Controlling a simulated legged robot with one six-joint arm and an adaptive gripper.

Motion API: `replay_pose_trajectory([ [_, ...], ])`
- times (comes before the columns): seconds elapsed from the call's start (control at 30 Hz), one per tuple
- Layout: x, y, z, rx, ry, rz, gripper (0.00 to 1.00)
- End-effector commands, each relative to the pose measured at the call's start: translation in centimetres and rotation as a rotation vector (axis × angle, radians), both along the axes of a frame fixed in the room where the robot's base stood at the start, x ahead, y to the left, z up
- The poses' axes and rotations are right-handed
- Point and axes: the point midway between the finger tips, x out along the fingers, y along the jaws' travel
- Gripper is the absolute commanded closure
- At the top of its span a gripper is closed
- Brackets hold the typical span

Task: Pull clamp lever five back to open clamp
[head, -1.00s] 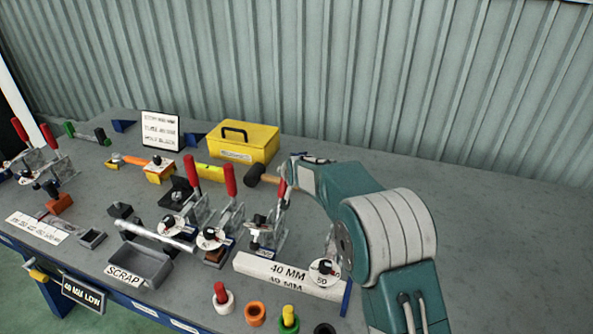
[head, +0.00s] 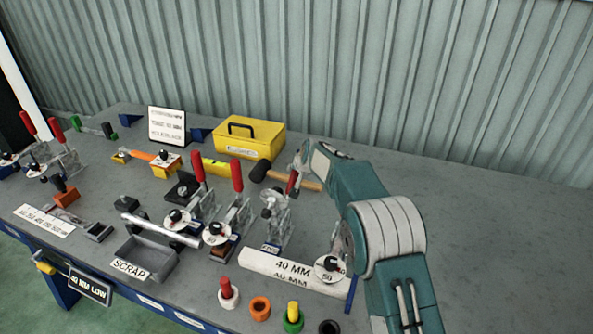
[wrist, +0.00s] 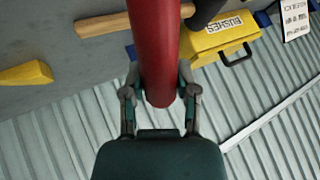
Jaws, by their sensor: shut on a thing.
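The rightmost toggle clamp (head: 276,215) of the row on the bench is the one my gripper reaches; its small label is too small to read. Its red lever (head: 292,183) stands roughly upright, partly hidden by my gripper (head: 298,170) in the head view. In the wrist view the red lever (wrist: 153,45) runs down between the two fingers of my gripper (wrist: 160,92), which is shut on it near the end. The clamp's black-tipped spindle (head: 268,212) looks raised off the bench; the clamp base is out of the wrist view.
Two other clamps with red levers (head: 237,176) stand close on the left. A wooden-handled mallet (head: 258,171) and a yellow box (head: 252,138) lie behind. A white 40 MM block (head: 293,265) is in front. The bench on the right is clear.

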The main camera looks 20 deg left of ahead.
Motion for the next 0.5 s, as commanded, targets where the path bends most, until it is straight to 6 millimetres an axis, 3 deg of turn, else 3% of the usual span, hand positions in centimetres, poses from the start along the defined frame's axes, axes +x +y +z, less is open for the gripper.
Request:
replay_pose_trajectory([
  [0.17,0.18,-0.13,-0.05,0.002,-0.004,-0.004,1.0],
  [0.2,0.18,-0.13,-0.06,0.002,-0.004,-0.004,0.52],
  [0.27,0.16,-0.14,-0.1,0.001,-0.004,-0.004,0.25],
  [0.5,0.02,-0.17,-0.04,0.0,-0.001,-0.002,0.25],
])
